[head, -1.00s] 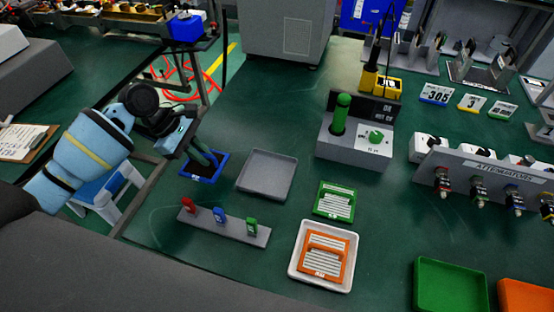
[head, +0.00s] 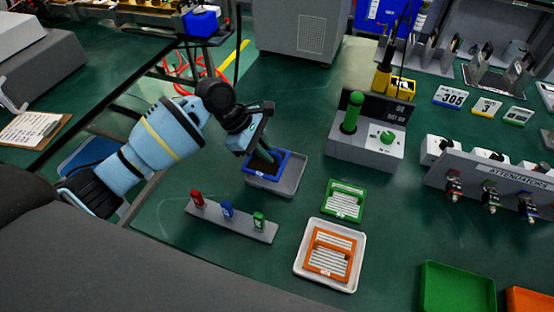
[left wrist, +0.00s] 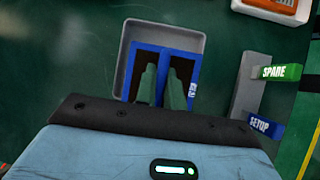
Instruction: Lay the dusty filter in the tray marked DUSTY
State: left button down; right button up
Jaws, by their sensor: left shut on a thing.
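The dusty filter is a blue frame with a dark brown inside (head: 262,168); it also shows in the left wrist view (left wrist: 166,51). My left gripper (head: 268,158) is shut on it, its greenish fingers (left wrist: 163,86) reaching into the frame. The filter is over the grey tray (head: 289,181), covering much of it. In the left wrist view the tray's rim (left wrist: 127,45) shows beyond the filter at the left and top, and the filter's right side overlaps the tray's right edge. I cannot tell whether they touch. No DUSTY marking is readable. My right gripper is not in view.
A grey rack with red, blue and green tags (head: 235,225) stands just in front. A green filter (head: 344,200) and a white tray (head: 352,285) holding an orange filter (head: 331,254) are to the right. A grey unit with a green handle (head: 365,150) stands behind right.

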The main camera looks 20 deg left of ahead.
aim_at(276, 159)
pick_arm(q)
jog(key=shift+w+d+f, duration=0.1)
jog(key=shift+w+d, duration=0.1)
jog(key=shift+d, duration=0.3)
jog(key=shift+w+d, duration=0.15)
jog(key=shift+d, duration=0.3)
jog(key=f, duration=0.3)
jog(key=shift+w+d+f+b, duration=0.1)
jog(key=shift+d+f+b, duration=0.15)
jog(key=shift+f+b, duration=0.1)
jog(key=c, duration=1.5)
grip_release()
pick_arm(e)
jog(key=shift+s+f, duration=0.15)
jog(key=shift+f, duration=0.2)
